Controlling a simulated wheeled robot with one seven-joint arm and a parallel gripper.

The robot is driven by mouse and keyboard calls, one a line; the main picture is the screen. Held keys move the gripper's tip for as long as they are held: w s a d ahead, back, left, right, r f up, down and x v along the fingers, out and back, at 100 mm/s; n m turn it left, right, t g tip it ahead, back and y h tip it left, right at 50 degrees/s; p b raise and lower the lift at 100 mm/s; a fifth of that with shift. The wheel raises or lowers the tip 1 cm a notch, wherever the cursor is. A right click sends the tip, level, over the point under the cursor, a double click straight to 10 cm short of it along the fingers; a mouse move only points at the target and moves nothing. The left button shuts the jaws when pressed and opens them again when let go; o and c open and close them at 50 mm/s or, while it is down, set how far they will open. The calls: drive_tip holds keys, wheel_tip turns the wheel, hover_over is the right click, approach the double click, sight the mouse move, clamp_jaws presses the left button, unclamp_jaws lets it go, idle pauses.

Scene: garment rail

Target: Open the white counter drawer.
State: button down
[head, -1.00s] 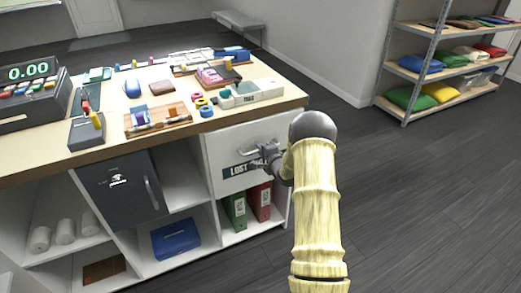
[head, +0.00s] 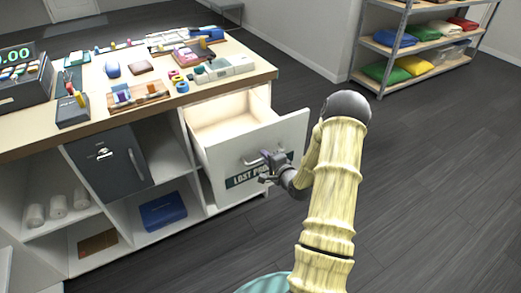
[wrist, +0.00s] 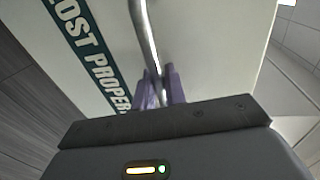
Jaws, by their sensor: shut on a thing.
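The white counter drawer (head: 250,152) stands pulled well out of the counter, and its pale inside shows empty where I can see it. Its front carries a dark "LOST PROPERTY" label and a metal bar handle (wrist: 151,35). My gripper (head: 268,170) is at the drawer front, with its fingers on the handle. In the wrist view the purple fingertips (wrist: 160,88) are shut around the handle bar. My arm hides the right part of the label in the head view.
The counter top (head: 225,88) holds a till, trays and small items. A dark grey locker door (head: 108,165) and open shelves with a blue box (head: 163,211) are below. A metal shelf rack (head: 415,50) stands at the back right. The floor right of the drawer is clear.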

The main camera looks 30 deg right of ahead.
drive_tip(key=shift+s, duration=0.5)
drive_tip(key=c, duration=1.6)
unclamp_jaws()
drive_tip(key=shift+d, duration=0.1)
drive_tip(key=shift+o, duration=0.2)
drive_tip(key=v, duration=1.7)
drive_tip(key=shift+s, duration=0.25)
